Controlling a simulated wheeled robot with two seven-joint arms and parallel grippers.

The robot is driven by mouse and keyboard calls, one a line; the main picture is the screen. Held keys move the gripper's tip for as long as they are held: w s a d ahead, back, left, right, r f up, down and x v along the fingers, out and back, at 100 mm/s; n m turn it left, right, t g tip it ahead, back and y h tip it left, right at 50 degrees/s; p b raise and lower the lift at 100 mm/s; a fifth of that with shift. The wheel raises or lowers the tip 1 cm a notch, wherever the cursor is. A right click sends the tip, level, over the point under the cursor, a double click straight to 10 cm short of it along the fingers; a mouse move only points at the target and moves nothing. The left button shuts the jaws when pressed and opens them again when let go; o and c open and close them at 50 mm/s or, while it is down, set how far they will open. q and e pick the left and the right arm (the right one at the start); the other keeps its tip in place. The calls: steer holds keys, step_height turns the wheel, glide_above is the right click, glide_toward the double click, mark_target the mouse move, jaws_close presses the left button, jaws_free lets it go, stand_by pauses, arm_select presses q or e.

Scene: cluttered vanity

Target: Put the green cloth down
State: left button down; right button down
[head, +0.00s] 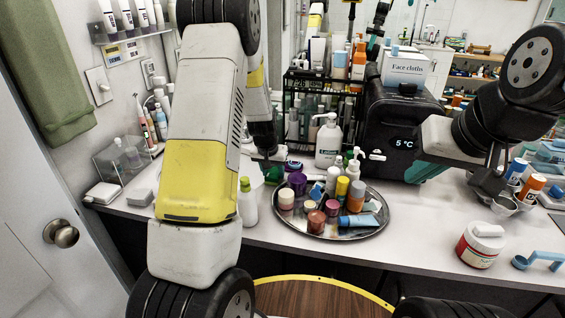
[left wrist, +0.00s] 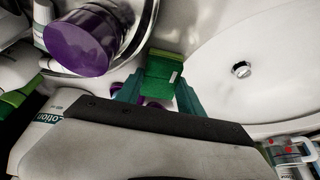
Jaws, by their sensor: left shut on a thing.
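My left gripper (left wrist: 158,92) is shut on the green cloth (left wrist: 162,72), a small folded piece with a white tag, held between its teal fingers. In the left wrist view the cloth is beside a metal tray's rim and a white basin. In the head view the cloth (head: 274,174) shows as a small green patch left of the round tray, below my left gripper (head: 268,158). Whether it touches the surface below is unclear. My right gripper (head: 425,170) is by the front of the black cooler box; its finger opening is not clear.
The round metal tray (head: 372,229) holds several bottles and jars. A white bottle with green cap (head: 248,205) stands left of it. The cooler box (head: 395,125) is behind. A red-labelled tub (head: 480,246) stands front right. The white basin (left wrist: 275,55) has a drain. A green towel (head: 45,75) hangs far left.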

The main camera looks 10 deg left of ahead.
arm_select(q)
steer(key=c, duration=0.7)
jaws_free()
steer(key=shift+c, duration=0.2)
steer(key=s+d+r+h, duration=0.1)
steer(key=s+r, duration=0.7)
steer(key=r, duration=0.3)
steer(key=s+d+r+h, duration=0.1)
steer(key=s+d+r, duration=0.1)
steer(key=s+r, duration=0.8)
steer(key=s+d+r, duration=0.1)
steer(key=s+r, duration=0.2)
steer(key=s, duration=0.4)
steer(key=s+r+t, duration=0.1)
steer(key=s+r, duration=0.2)
steer(key=s, duration=0.4)
steer(key=shift+s+d+t, duration=0.3)
steer(key=shift+d, duration=0.1)
